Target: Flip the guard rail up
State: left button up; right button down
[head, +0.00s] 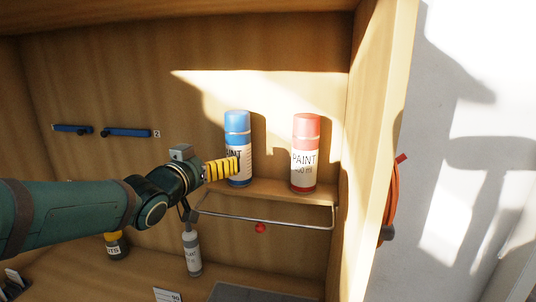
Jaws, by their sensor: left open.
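The guard rail (275,225) is a thin, bent metal bar with a red knob (260,228) near its middle. It hangs lowered, with its long bar below the front edge of the small wooden shelf (270,190). My left gripper (212,188) comes in from the left and is open, at the rail's left end and in front of the shelf's left part. A yellow-and-black striped part of it overlaps the blue paint can. I cannot tell whether it touches the rail; it partly hides the rail's left end. My right gripper is not in view.
A blue paint can (238,150) and a red paint can (305,155) stand on the shelf. A grey-white bottle (192,252) and a yellow-capped jar (116,246) stand below. Blue handles (127,133) hang on the back wall. The cabinet's right wall (375,120) bounds the space.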

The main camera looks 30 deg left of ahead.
aim_at(260, 228)
jog(key=k, duration=1)
